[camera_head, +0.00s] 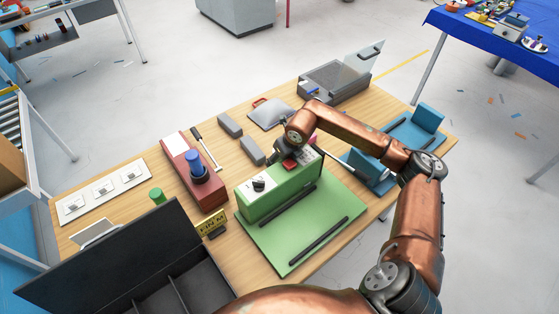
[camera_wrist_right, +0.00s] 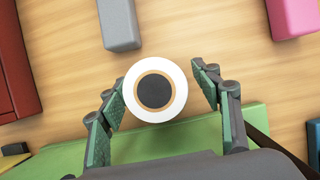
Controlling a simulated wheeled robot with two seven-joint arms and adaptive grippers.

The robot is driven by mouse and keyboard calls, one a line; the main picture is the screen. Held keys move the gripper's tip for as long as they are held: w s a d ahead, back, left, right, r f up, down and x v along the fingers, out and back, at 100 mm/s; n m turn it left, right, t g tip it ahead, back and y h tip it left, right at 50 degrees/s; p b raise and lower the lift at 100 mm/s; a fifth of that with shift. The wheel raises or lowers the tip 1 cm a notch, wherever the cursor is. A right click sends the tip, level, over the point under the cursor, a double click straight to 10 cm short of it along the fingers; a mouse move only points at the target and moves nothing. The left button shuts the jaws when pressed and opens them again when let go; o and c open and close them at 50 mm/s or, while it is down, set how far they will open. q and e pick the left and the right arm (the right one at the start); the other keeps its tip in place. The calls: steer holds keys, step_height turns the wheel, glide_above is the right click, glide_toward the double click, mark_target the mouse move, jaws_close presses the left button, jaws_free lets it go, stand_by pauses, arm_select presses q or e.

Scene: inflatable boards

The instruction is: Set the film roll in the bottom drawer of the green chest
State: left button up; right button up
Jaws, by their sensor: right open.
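The film roll (camera_wrist_right: 153,92), white with a tan ring and dark centre, shows end-on in the right wrist view. It lies between the spread fingers of my right gripper (camera_wrist_right: 165,95), close to the left finger; a gap shows on the right. The green chest (camera_head: 262,203) stands mid-table in the head view, and its edge (camera_wrist_right: 185,140) crosses the lower wrist view. A flat green part with long dark bars extends in front of it; I cannot see inside a drawer. My right gripper (camera_head: 292,160) is over the chest's back, partly hidden. My left gripper is not in view.
A red chest (camera_head: 180,163) with a blue cylinder (camera_head: 197,165) stands left, a blue chest (camera_head: 368,168) right. Grey blocks (camera_head: 252,150) lie behind. A black open box (camera_head: 190,285) and yellow sign (camera_head: 210,222) are at front left. Bare wood shows behind the roll.

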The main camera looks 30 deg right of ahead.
steer(key=shift+r, duration=0.1)
steer(key=c, duration=1.4)
steer(key=shift+c, duration=0.6)
steer(key=shift+r, duration=0.15)
